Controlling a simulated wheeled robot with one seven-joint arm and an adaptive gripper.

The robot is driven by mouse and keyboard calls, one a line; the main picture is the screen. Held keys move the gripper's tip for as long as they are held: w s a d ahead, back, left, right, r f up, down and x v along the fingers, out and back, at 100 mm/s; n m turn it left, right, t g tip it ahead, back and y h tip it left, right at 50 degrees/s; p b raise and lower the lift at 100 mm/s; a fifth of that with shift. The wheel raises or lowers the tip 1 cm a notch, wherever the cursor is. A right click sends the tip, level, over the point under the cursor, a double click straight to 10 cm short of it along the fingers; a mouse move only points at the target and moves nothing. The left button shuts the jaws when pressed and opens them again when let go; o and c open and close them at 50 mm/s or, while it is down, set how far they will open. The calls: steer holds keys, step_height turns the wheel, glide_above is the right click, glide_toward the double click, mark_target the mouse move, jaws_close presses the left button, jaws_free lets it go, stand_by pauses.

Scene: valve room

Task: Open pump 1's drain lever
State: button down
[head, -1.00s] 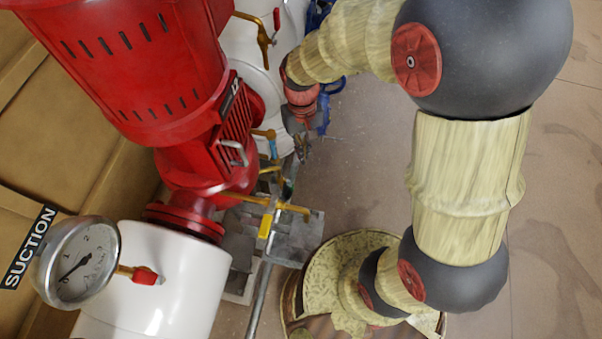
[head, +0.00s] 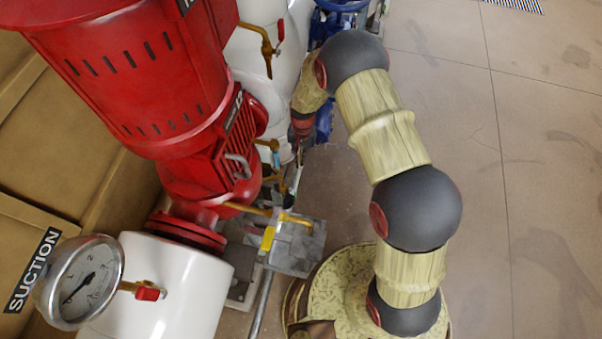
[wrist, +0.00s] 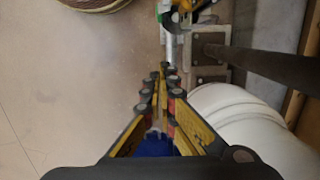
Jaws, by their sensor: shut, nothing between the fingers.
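The red pump (head: 150,70) stands at the left in the head view. Beside its lower part are small brass valves: one with a yellow handle (head: 268,238) over a grey block, and one with a blue handle (head: 276,158) further back. No label names the drain lever, so I cannot tell which it is. My gripper (head: 297,165) points down just right of the blue-handled valve, partly hidden by my wrist. In the wrist view my gripper (wrist: 163,72) has its fingers together and empty. Past the tips are a silver pipe (wrist: 172,45) and small coloured parts, too small to make out.
A white pipe (head: 170,285) carries a gauge (head: 80,280) and a red-handled valve (head: 148,292). Another red-handled valve (head: 280,30) is at the top. A dark pipe (wrist: 265,65) and white pipe (wrist: 235,110) lie right in the wrist view. Floor at right is clear.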

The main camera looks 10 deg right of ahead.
steer(key=s+a+f+b, duration=0.1)
steer(key=s+f+b, duration=0.3)
steer(key=f, duration=0.5)
steer(key=shift+s+a+f, duration=0.35)
steer(key=shift+s+a, duration=0.05)
steer(key=shift+s, duration=0.15)
steer(key=shift+s+a+f, duration=0.25)
steer(key=shift+s+f, duration=0.05)
steer(key=shift+s, duration=0.4)
step_height(320, 180, up, 12)
steer(key=w, duration=0.1)
steer(key=shift+w+d, duration=0.25)
steer(key=shift+w, duration=0.1)
